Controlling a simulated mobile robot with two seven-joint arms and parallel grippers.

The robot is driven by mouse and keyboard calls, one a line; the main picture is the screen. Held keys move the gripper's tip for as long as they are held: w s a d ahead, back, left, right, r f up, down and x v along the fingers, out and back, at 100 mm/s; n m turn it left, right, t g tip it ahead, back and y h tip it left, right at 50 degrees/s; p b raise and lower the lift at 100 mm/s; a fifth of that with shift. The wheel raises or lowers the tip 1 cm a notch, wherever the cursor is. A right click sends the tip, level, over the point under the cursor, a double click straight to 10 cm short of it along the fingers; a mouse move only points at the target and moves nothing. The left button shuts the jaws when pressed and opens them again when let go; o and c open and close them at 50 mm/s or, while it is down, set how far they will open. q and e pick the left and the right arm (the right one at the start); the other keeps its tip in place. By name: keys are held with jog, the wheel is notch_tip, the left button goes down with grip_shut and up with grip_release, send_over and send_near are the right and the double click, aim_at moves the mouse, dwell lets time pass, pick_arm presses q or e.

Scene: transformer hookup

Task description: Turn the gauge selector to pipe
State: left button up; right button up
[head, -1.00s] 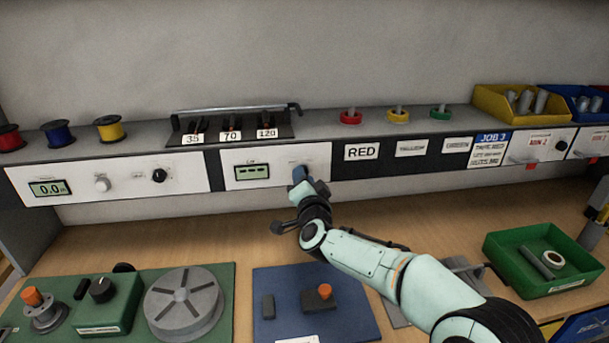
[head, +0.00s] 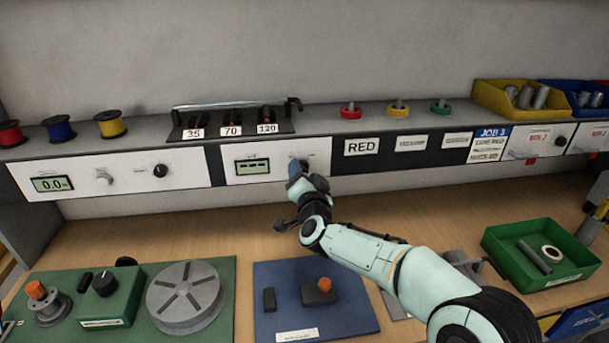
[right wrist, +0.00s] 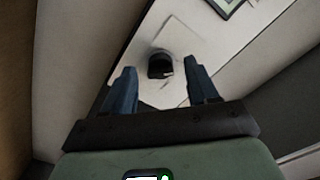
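The gauge panel (head: 230,175) is a white plate on the front of the shelf. Its small display (head: 252,166) shows dashes. The dark gauge selector knob (right wrist: 160,66) shows in the right wrist view, in the gap ahead of my fingertips. In the head view it is mostly hidden behind my right gripper (head: 296,172), which is at the panel's right part. The wrist view shows my right gripper (right wrist: 161,82) open, with one blue finger on each side of the knob's line. I cannot tell whether they touch it. The panel's lettering is too blurred to read. My left gripper is not in view.
Left of the gauge is another white panel (head: 120,180) with a display, a grey knob and a black knob. A rack (head: 232,130) labelled 35, 70 and 120 stands above. A green fixture, a blue mat (head: 350,318) and a green tray (head: 500,262) are on the bench below.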

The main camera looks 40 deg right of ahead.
jog(key=shift+s, duration=0.1)
jog(key=b+v, duration=0.1)
jog(key=v, duration=1.2)
jog(key=shift+a, duration=0.1)
